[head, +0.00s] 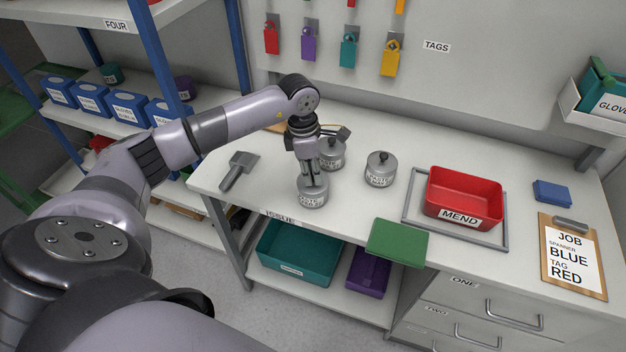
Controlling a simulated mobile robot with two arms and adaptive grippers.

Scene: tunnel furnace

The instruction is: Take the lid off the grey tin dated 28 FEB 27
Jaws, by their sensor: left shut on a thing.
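Three grey tins with printed labels stand on the white bench; the dates are too small to read. The front tin (313,197) is near the bench's front edge. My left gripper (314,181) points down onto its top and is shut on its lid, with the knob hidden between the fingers. I cannot tell whether that lid is apart from its tin. A second tin (331,158) stands just behind, partly hidden by the gripper. The third tin (380,170) stands to the right with its knobbed lid on. My right gripper is not in view.
A grey scraper-like tool (238,170) lies left of the tins. A red MEND bin (463,195) sits in a grey frame at right. A green block (397,243) is at the front edge. A clipboard (573,257) lies far right. Bare bench (365,208) lies right of the front tin.

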